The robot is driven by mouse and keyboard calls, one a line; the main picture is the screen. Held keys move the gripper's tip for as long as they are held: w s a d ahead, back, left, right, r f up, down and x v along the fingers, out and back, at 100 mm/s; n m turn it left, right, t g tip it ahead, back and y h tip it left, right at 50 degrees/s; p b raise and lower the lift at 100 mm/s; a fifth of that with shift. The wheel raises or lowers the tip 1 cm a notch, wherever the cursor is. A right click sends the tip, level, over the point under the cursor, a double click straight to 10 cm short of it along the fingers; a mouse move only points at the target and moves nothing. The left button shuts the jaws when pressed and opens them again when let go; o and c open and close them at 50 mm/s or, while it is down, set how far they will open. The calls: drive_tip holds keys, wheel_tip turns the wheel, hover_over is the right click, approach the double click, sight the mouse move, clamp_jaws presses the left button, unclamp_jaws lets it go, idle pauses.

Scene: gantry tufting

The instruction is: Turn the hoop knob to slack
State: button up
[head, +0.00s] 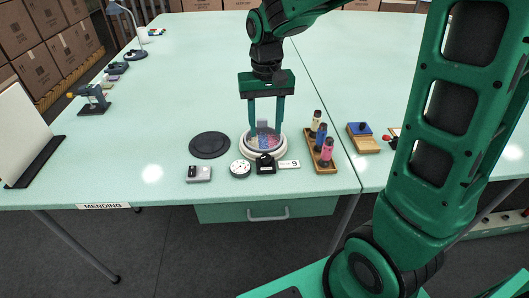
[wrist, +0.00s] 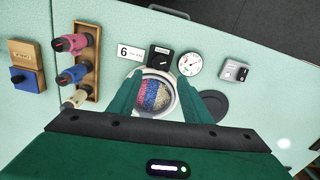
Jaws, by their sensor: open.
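The hoop (head: 247,150) is a white ring around a patch of pink, blue and pale tufting; it also shows in the wrist view (wrist: 171,106). The knob (head: 265,161) is black, on a small black block close to the hoop's front; the wrist view shows it too (wrist: 159,59). My gripper (head: 266,126) is open and empty, pointing down over the hoop. In the wrist view its two fingers (wrist: 157,82) appear on either side of the hoop, and the knob lies beyond their tips. The knob's setting is too small to read.
A round dial (head: 240,169) and a grey switch box (head: 199,174) lie left of the knob, a numbered card (head: 289,164) right of it. A black disc (head: 209,145) lies left of the hoop.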

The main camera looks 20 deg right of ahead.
sight(266, 156)
wheel_tip(266, 156, down, 10)
drive_tip(key=shift+f, duration=0.2)
idle(0.4)
drive_tip(key=c, duration=1.1)
